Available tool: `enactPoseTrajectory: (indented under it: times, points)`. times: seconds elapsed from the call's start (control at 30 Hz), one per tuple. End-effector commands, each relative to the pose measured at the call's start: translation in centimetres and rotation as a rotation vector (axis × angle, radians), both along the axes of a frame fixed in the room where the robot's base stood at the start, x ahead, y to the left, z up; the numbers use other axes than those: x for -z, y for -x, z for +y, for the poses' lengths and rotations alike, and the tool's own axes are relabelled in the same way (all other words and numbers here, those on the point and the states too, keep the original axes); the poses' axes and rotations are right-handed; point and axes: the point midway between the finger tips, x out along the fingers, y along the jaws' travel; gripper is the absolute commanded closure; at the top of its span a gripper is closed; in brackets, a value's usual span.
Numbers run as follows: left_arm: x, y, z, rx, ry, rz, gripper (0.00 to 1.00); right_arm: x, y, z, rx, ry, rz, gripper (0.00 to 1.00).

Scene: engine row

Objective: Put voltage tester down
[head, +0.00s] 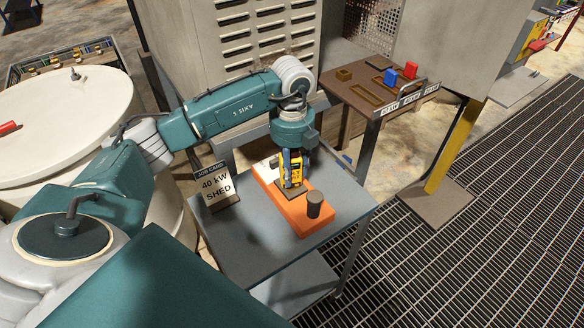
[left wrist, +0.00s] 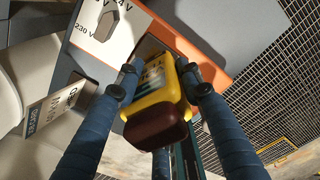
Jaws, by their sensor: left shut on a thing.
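The yellow voltage tester (head: 292,171) is upright between the fingers of my left gripper (head: 292,160), over an orange board on the grey table. In the left wrist view the tester (left wrist: 158,97) shows yellow with a dark brown end, and the fingers of my left gripper (left wrist: 155,85) close on its sides. The orange board (head: 316,222) has a dark round knob at its near end and a white dial panel (left wrist: 100,25) with voltage marks. I cannot tell whether the tester's lower end touches the board. My right gripper is not in view.
A job card sign (head: 214,186) reading "40 kW SHED" stands left of the board. The grey table (head: 250,240) is bare in front. A brown slotted table (head: 350,85) holds blue and red blocks behind. A grated floor (head: 480,200) lies to the right.

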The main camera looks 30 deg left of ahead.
Motion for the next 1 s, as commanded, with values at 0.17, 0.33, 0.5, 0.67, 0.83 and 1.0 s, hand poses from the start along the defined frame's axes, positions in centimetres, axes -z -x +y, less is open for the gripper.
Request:
enactPoseTrajectory:
  times: [0.17,0.33,0.5,0.67,0.83,1.0]
  points:
    - [0.7,-0.1,0.0,0.001,0.0,-0.003,0.96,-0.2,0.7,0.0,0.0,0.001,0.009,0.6]
    - [0.7,-0.1,0.0,0.001,0.0,-0.003,0.96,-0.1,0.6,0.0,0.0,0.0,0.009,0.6]
    - [1.0,0.0,0.0,0.001,0.0,-0.001,0.53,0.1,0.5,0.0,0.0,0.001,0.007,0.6]
    - [1.0,0.0,0.0,0.0,-0.001,-0.001,0.44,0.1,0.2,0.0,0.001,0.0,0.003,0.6]
    - [0.9,0.0,0.0,0.0,-0.001,-0.001,0.44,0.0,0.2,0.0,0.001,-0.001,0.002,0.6]
    - [-0.3,-0.1,0.0,0.0,0.001,-0.005,0.44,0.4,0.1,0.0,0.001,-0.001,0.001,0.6]
